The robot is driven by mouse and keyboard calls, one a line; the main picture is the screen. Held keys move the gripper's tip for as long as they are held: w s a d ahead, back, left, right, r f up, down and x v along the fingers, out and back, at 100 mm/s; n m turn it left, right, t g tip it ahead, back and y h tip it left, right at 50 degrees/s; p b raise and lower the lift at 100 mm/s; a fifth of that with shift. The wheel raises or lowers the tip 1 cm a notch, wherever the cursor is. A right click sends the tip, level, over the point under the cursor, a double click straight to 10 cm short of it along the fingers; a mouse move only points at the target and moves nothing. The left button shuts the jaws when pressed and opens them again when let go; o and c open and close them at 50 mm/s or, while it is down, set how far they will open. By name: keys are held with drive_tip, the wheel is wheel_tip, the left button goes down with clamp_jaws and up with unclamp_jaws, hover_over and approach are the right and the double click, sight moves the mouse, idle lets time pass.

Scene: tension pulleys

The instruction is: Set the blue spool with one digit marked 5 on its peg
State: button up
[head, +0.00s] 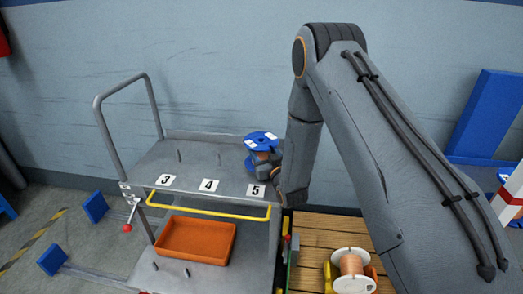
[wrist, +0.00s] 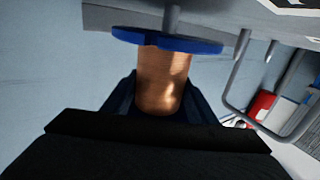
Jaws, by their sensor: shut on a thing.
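The blue spool (head: 262,138), with copper wire around its core, is above the right end of the cart's top shelf, behind the label 5 (head: 257,190). White labels show on its upper flange, but I cannot read the digit. My gripper (head: 270,162) is shut on the spool from the right. In the wrist view, the gripper holds the copper core (wrist: 163,80), and the blue flange (wrist: 165,41) lies toward the shelf. A grey peg (wrist: 173,18) shows between the flange and the shelf. I cannot tell whether its tip is inside the spool.
Bare pegs (head: 179,155) stand behind labels 3 and 4 on the grey top shelf (head: 150,166). A tubular handle (head: 98,112) rises at the left. An orange bin (head: 200,239) sits on the lower shelf. Another copper spool (head: 353,268) with white flanges is on the wooden pallet (head: 315,235).

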idle(0.9)
drive_tip(key=shift+f, duration=0.15)
drive_tip(key=shift+w+r, duration=0.1)
drive_tip(key=shift+r, duration=0.1)
idle(1.2)
drive_tip(key=shift+f, duration=0.15)
drive_tip(key=shift+r, duration=0.25)
idle(0.8)
drive_tip(key=o, duration=1.6)
